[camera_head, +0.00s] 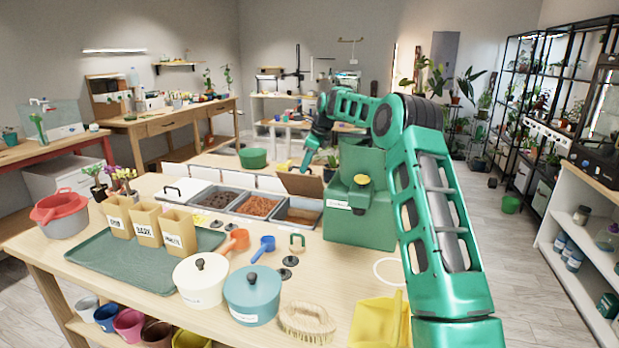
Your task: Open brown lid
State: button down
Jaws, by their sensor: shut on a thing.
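The brown lid (297,184) stands tilted up at the back of the rightmost grey bin (300,228). This bin is partly uncovered and brown material shows inside. My gripper (307,168) is at the lid's upper edge and shut on it. The fingertips are small and partly hidden by my own wrist, so the exact grip cannot be seen. My green arm reaches in from the right front, over the green machine.
A green machine (350,226) with a yellow knob stands right of the bins. Grey bins of soil (219,200) and reddish bark (257,207) lie left.

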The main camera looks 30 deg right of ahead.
jog(key=w+d, duration=0.4)
jog(key=d, duration=0.1)
jog(key=shift+r, duration=0.3)
jog(key=shift+d, duration=0.1)
jog(key=shift+w, duration=0.1)
jog(key=c, duration=1.8)
grip_release()
jog(key=shift+w+r, duration=0.1)
jog(key=shift+r, duration=0.05)
jog(key=shift+a+r, duration=0.1)
jog(key=shift+a, duration=0.1)
jog(key=shift+r, duration=0.1)
